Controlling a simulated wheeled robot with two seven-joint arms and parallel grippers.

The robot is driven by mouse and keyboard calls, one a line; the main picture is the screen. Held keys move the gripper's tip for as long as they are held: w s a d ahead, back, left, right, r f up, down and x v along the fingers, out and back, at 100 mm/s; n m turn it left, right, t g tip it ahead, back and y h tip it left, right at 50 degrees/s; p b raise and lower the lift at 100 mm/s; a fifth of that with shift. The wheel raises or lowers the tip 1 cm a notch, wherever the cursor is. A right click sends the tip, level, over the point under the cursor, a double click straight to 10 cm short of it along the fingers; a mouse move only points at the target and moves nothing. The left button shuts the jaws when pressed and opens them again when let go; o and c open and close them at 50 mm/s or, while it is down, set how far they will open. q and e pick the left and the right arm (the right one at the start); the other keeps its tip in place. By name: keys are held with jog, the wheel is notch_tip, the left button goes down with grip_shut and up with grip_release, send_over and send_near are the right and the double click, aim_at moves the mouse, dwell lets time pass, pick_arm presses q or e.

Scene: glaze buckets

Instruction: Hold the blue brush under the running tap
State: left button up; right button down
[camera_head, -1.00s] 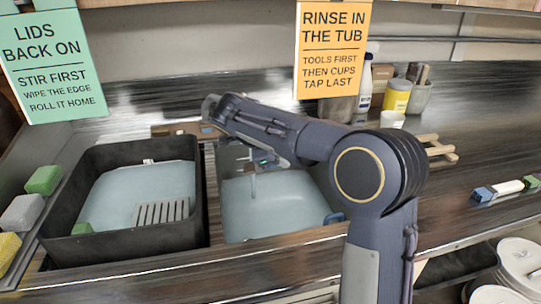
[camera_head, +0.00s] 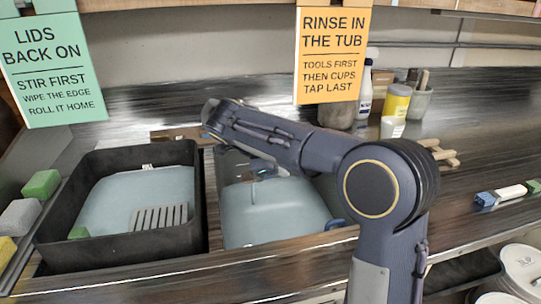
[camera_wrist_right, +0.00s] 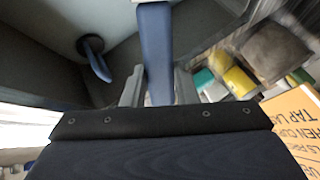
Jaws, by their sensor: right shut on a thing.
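My right arm reaches over the water-filled tub (camera_head: 275,215). Its gripper (camera_head: 265,172) is mostly hidden behind the arm in the head view. In the right wrist view, the right gripper (camera_wrist_right: 157,88) is shut on a blue handle (camera_wrist_right: 156,50), which I take for the blue brush. I cannot make out the tap's spout or running water. My left gripper is not in view.
A blue lever-like piece on a dark round base (camera_wrist_right: 92,50) shows beside the gripper. Left of the tub is a black tray (camera_head: 120,245) with a slotted grey piece (camera_head: 160,215). Bottles and pots (camera_head: 395,100) stand at the back right. An orange sign (camera_head: 333,55) hangs above.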

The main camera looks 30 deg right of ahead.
dwell(0.6)
jog(key=s+a+r, duration=0.3)
jog(key=s+r, duration=0.1)
dwell(0.4)
dwell(0.9)
